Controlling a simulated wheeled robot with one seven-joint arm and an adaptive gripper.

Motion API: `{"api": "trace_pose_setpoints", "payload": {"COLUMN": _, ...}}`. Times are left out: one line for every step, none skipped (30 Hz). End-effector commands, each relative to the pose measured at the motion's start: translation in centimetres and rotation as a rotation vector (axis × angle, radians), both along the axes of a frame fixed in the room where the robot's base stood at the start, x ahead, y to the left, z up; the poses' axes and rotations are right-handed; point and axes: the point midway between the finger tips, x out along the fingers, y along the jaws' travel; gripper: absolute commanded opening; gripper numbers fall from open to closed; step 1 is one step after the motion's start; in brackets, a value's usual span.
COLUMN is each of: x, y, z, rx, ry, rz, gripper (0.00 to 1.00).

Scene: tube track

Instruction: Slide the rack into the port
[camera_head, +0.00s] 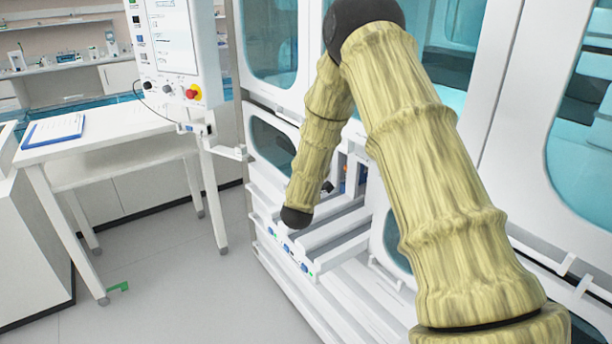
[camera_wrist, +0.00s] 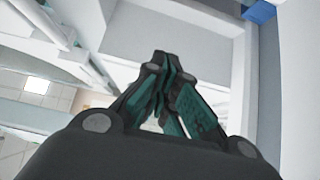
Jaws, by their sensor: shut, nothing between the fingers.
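In the head view, white track lanes (camera_head: 333,232) run from the machine's front edge into an opening in the white cabinet, which looks like the port (camera_head: 352,166). Small dark, blue and orange bits show in that opening, partly behind my arm. I cannot tell whether they belong to the rack, and no rack is clearly seen. In the wrist view my gripper (camera_wrist: 162,62) is shut and empty, its dark fingers and teal pads together, in front of a white panel. In the head view my wrist end is over the left side of the lanes; the fingers cannot be made out.
Small blue and green lights (camera_head: 290,250) line the machine's front ledge. A monitor panel with a red button (camera_head: 193,93) hangs at the left. A white table (camera_head: 100,135) with a clipboard (camera_head: 54,130) stands further left. A blue piece (camera_wrist: 260,12) shows upper right in the wrist view.

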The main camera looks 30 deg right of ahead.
Motion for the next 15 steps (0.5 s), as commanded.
{"api": "trace_pose_setpoints", "payload": {"x": 0.0, "y": -0.7, "z": 0.1, "rx": 0.002, "ry": -0.001, "rz": -0.003, "gripper": 0.0}}
{"api": "trace_pose_setpoints", "payload": {"x": 0.0, "y": -0.9, "z": 0.1, "rx": 0.001, "ry": -0.001, "rz": -0.002, "gripper": 0.0}}
{"api": "trace_pose_setpoints", "payload": {"x": 0.1, "y": -1.2, "z": 0.1, "rx": 0.0, "ry": -0.001, "rz": -0.001, "gripper": 0.0}}
{"api": "trace_pose_setpoints", "payload": {"x": 0.1, "y": -1.5, "z": 0.1, "rx": 0.001, "ry": -0.001, "rz": -0.002, "gripper": 0.0}}
{"api": "trace_pose_setpoints", "payload": {"x": 0.1, "y": -1.7, "z": 0.1, "rx": 0.001, "ry": -0.001, "rz": -0.002, "gripper": 0.0}}
{"api": "trace_pose_setpoints", "payload": {"x": 0.1, "y": -1.9, "z": 0.1, "rx": 0.001, "ry": -0.001, "rz": -0.001, "gripper": 0.0}}
{"api": "trace_pose_setpoints", "payload": {"x": 0.2, "y": -2.1, "z": 0.1, "rx": 0.0, "ry": 0.0, "rz": -0.001, "gripper": 0.0}}
{"api": "trace_pose_setpoints", "payload": {"x": 0.2, "y": -2.2, "z": 0.1, "rx": 0.0, "ry": 0.0, "rz": 0.0, "gripper": 0.0}}
{"api": "trace_pose_setpoints", "payload": {"x": 0.2, "y": -2.4, "z": 0.0, "rx": 0.0, "ry": 0.0, "rz": 0.0, "gripper": 0.0}}
{"api": "trace_pose_setpoints", "payload": {"x": 0.2, "y": -2.5, "z": 0.0, "rx": 0.0, "ry": 0.0, "rz": 0.0, "gripper": 0.0}}
{"api": "trace_pose_setpoints", "payload": {"x": 0.2, "y": -2.6, "z": 0.0, "rx": 0.0, "ry": 0.0, "rz": 0.0, "gripper": 0.0}}
{"api": "trace_pose_setpoints", "payload": {"x": 0.2, "y": -2.7, "z": 0.0, "rx": 0.0, "ry": 0.0, "rz": 0.0, "gripper": 0.0}}
{"api": "trace_pose_setpoints", "payload": {"x": 0.2, "y": -2.8, "z": 0.0, "rx": 0.0, "ry": 0.0, "rz": 0.0, "gripper": 0.0}}
{"api": "trace_pose_setpoints", "payload": {"x": 0.2, "y": -2.8, "z": 0.0, "rx": 0.0, "ry": 0.0, "rz": 0.0, "gripper": 0.0}}
{"api": "trace_pose_setpoints", "payload": {"x": 0.2, "y": -2.8, "z": 0.0, "rx": -0.001, "ry": -0.001, "rz": 0.0, "gripper": 0.0}}
